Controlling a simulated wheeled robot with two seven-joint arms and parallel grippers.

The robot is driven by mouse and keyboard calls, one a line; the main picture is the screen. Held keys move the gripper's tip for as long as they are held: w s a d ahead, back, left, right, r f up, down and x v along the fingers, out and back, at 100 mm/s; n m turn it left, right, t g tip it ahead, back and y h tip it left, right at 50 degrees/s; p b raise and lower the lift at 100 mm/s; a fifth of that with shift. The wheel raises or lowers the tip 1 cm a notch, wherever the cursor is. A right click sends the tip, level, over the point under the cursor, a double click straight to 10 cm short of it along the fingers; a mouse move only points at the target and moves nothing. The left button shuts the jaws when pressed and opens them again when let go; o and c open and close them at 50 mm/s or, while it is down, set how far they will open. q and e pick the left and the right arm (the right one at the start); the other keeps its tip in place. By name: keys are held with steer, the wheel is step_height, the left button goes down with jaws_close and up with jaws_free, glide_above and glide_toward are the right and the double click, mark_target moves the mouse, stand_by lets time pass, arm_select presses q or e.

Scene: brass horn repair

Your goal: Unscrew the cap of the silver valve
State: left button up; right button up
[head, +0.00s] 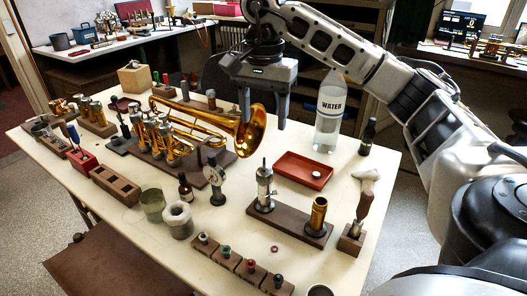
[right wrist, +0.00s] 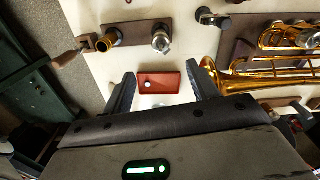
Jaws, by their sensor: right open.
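The silver valve (head: 264,187) stands upright on a dark wooden block (head: 290,222), with a narrow stem at its top. In the right wrist view the silver valve (right wrist: 161,40) shows beyond the fingers, near the top. I cannot make out its cap separately. My right gripper (head: 263,122) is open and empty, pointing down above the back of the table near the horn's bell. It also shows in the right wrist view (right wrist: 161,76), its fingers apart with the red tray seen between them. My left gripper is not in view.
A red tray (head: 303,182) holding a small white round piece lies behind the valve. A brass cylinder (head: 319,212) shares the wooden block. The right table edge is mostly clear.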

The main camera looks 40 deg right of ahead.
mark_target(265, 174)
arm_select(q)
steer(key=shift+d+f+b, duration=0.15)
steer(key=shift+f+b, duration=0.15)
steer(key=shift+b, duration=0.4)
arm_select(e)
step_height(265, 174, down, 14)
steer(key=shift+f, duration=0.1)
